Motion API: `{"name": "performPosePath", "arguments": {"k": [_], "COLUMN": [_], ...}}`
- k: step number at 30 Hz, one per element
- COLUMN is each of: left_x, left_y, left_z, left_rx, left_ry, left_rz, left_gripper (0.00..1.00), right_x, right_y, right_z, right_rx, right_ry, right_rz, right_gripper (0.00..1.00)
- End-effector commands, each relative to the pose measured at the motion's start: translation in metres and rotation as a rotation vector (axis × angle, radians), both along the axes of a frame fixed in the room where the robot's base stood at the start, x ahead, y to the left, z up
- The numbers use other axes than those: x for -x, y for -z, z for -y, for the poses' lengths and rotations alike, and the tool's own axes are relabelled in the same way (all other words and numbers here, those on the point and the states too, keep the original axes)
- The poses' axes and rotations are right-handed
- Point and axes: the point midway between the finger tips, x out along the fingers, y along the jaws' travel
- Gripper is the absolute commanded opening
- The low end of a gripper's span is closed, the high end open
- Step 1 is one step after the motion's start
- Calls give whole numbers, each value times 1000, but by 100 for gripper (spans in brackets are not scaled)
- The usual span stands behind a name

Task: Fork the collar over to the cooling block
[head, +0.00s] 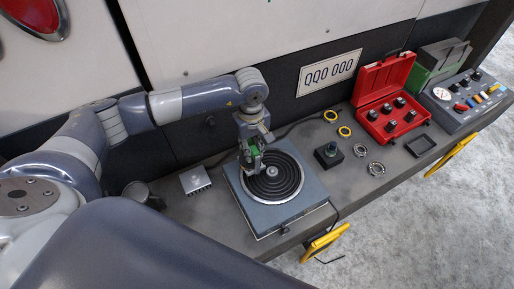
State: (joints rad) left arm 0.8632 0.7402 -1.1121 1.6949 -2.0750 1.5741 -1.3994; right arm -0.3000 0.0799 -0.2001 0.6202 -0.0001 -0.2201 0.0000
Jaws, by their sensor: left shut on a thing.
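My left gripper (251,150) points down over the hot plate (289,212), a blue-grey box with a round black ringed top. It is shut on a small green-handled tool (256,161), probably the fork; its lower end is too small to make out. A small silver ring-like piece (272,171), probably the collar, sits at the middle of the black rings, just right of the tool. I cannot tell whether the tool touches it. The finned silver block (195,180), probably the cooling block, stands on the bench left of the hot plate. My right gripper is not in view.
Right of the hot plate are a black block with a knob (328,154), two yellow rings (344,131), two silver toothed rings (376,168) and a black tray (420,146). An open red case (385,76) and a control box (465,100) stand farther right.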

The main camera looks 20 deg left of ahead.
Motion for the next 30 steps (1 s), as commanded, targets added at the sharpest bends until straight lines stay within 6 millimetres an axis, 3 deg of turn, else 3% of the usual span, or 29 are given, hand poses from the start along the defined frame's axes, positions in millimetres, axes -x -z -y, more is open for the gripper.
{"name": "performPosePath", "arguments": {"k": [30], "left_x": [19], "left_y": [0], "left_z": [-48], "left_rx": [0], "left_ry": [-1], "left_rz": [2], "left_gripper": [0], "right_x": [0], "right_y": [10], "right_z": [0], "right_rx": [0], "right_ry": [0], "right_rz": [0], "right_gripper": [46]}}
